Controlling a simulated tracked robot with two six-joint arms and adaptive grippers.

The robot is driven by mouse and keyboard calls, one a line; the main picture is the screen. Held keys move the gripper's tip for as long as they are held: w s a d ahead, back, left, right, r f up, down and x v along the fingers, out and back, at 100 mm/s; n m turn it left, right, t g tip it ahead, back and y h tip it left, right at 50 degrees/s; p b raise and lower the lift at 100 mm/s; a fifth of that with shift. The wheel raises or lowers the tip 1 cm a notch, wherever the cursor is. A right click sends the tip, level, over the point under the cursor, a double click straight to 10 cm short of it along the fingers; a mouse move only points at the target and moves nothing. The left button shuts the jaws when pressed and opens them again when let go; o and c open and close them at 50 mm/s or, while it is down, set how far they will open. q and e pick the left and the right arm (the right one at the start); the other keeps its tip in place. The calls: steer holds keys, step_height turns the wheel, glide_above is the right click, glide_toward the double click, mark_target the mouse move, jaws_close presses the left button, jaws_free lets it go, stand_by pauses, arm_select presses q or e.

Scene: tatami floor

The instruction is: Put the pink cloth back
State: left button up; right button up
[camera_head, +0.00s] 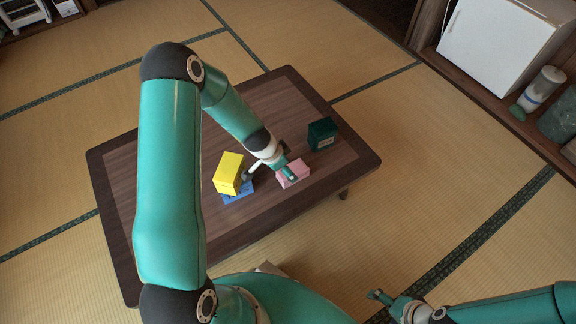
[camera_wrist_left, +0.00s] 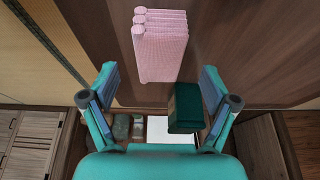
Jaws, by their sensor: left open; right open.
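The pink cloth (camera_head: 293,175) is a folded bundle on the low wooden table, right of the yellow box. In the left wrist view the folded pink cloth (camera_wrist_left: 163,50) lies ahead of the fingers, its rolled folds at the top. My left gripper (camera_head: 269,176) is open over the table, close to the cloth, with one finger partly overlapping it in the head view. In the left wrist view the open fingers (camera_wrist_left: 159,74) hold nothing; I cannot tell the exact height. My right gripper (camera_head: 386,301) is open and empty, low at the right, off the table.
A yellow box (camera_head: 228,173) stands on or against a blue item (camera_head: 238,194) left of the cloth. A dark green box (camera_head: 321,134) stands at the right, also in the wrist view (camera_wrist_left: 186,108). The table (camera_head: 120,185) has bare room at its left and front.

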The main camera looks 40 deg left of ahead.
arm_select(q)
steer(key=p+v, duration=0.2)
steer(key=v, duration=0.3)
steer(key=shift+r, duration=0.2)
steer(key=shift+s+r+p, duration=0.2)
steer(key=shift+r+p, duration=0.1)
steer(key=shift+p, duration=0.05)
steer(key=shift+s+d+r, duration=0.1)
steer(key=shift+s, duration=0.05)
steer(key=s+d+f+n+g+h, duration=0.1)
steer(key=s+d+f+n, duration=0.1)
steer(key=s+d, duration=0.5)
steer(key=s+d+f+n+g+h, duration=0.1)
steer(key=s+d+f+n+g, duration=0.1)
steer(key=s+d, duration=0.6)
steer(key=d+f+n, duration=0.1)
steer(key=d+n, duration=0.1)
steer(key=d, duration=0.3)
steer(key=shift+s+f, duration=0.2)
steer(key=shift+f, duration=0.1)
arm_select(e)
step_height(320, 180, up, 4)
steer(key=shift+f, duration=0.1)
arm_select(q)
steer(key=shift+r, duration=0.1)
